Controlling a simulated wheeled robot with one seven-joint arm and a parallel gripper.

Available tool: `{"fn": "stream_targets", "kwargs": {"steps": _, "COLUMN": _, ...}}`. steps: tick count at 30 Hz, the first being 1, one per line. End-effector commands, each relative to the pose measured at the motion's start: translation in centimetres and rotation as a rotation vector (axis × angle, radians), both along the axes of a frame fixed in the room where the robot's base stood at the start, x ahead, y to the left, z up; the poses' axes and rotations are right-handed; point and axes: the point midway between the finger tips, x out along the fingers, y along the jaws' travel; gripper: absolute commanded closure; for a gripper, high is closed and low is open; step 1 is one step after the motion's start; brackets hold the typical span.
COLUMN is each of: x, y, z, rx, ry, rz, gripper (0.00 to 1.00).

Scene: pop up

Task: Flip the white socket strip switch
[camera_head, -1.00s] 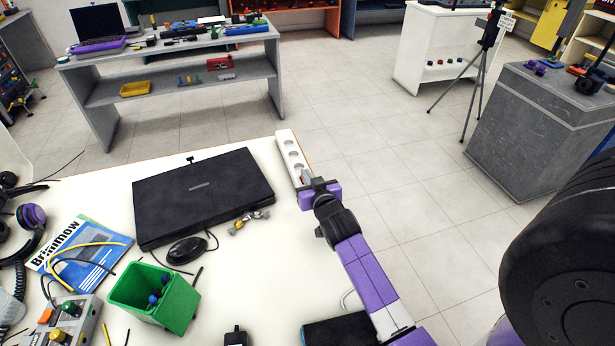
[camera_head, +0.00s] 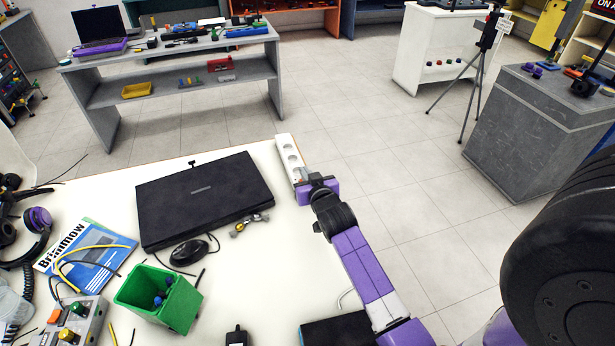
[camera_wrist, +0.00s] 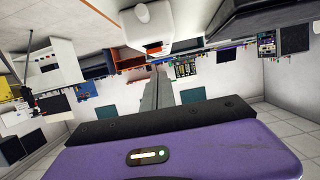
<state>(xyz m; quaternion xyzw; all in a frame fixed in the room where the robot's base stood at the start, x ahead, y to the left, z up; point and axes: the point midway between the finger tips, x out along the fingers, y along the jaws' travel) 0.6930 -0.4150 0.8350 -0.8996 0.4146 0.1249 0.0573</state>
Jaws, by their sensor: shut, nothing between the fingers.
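The white socket strip (camera_head: 287,152) lies along the right edge of the white table, right of the black laptop. Its round sockets show in the head view, and its near end is partly hidden by my gripper (camera_head: 305,180). In the wrist view the strip's white end (camera_wrist: 149,22) is at the top, with a small orange-red switch (camera_wrist: 154,47) on it. My gripper's closed fingers (camera_wrist: 160,78) point toward the switch and hold nothing. Whether the fingertips touch the switch cannot be told.
The closed black laptop (camera_head: 205,198) lies left of the strip, with a mouse (camera_head: 189,251) and a green bin (camera_head: 160,298) nearer. A black flat object (camera_head: 335,330) lies at the table's front. Floor is open beyond the right edge.

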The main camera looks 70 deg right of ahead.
Motion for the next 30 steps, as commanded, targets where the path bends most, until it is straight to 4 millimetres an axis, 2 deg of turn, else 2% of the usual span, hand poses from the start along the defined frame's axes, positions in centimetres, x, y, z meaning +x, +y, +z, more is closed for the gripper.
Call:
{"fn": "stream_targets", "kwargs": {"steps": 1, "x": 0.4, "y": -0.2, "z": 1.8, "rx": -0.001, "ry": -0.003, "rz": 0.001, "gripper": 1.00}}
{"fn": "stream_targets", "kwargs": {"steps": 2, "x": 0.6, "y": -0.3, "z": 2.3, "rx": -0.001, "ry": -0.003, "rz": 0.002, "gripper": 1.00}}
{"fn": "stream_targets", "kwargs": {"steps": 4, "x": -0.6, "y": 1.0, "z": 1.7, "rx": -0.001, "ry": 0.002, "rz": 0.003, "gripper": 1.00}}
{"fn": "stream_targets", "kwargs": {"steps": 15, "x": -4.7, "y": 5.7, "z": 4.5, "rx": 0.000, "ry": -0.001, "rz": 0.002, "gripper": 1.00}}
{"fn": "stream_targets", "kwargs": {"steps": 21, "x": -5.5, "y": 6.7, "z": 5.1, "rx": -0.001, "ry": -0.001, "rz": 0.001, "gripper": 1.00}}
{"fn": "stream_targets", "kwargs": {"steps": 30, "x": -5.5, "y": 6.7, "z": 5.2, "rx": -0.001, "ry": -0.001, "rz": 0.001, "gripper": 1.00}}
